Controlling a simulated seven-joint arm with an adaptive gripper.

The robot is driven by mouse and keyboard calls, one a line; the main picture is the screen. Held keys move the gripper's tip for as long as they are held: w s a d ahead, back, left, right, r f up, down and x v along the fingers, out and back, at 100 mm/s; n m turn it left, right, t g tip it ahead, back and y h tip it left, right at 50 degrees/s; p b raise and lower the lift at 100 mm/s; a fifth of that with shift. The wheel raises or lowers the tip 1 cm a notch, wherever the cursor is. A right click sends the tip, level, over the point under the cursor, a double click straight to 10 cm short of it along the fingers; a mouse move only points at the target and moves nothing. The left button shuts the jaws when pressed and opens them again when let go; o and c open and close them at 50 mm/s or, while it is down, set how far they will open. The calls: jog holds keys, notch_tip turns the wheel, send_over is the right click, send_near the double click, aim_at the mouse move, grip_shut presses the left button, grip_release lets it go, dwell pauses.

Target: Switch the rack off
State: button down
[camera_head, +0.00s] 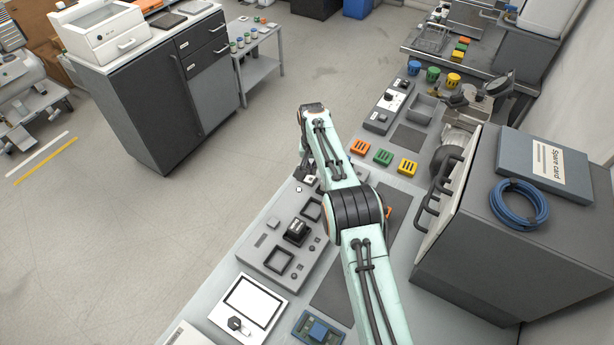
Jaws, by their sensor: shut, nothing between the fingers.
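A dark grey cabinet with black handles on its light front (510,235) stands on the bench at the right; it looks like the rack, but no label on it confirms this. A grey control panel (262,252) lies on the bench left of my arm. It carries a raised black switch (296,231), square black-framed parts and small buttons. I cannot read the switch's position. My gripper (304,176) is shut and empty, pointing down near the panel's far end, beyond the black switch. Its fingertips are small and partly hidden, so I cannot tell whether they touch anything.
My arm crosses the bench and hides part of it. Orange, green and yellow blocks (383,157) lie beyond. A white device with a dark knob (248,307) and a blue circuit board (319,328) lie nearer. A blue cable coil (519,204) rests on the cabinet. Open floor lies left.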

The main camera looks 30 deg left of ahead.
aim_at(311, 180)
jog(key=shift+f, duration=1.25)
dwell(0.7)
jog(key=shift+r, duration=3.5)
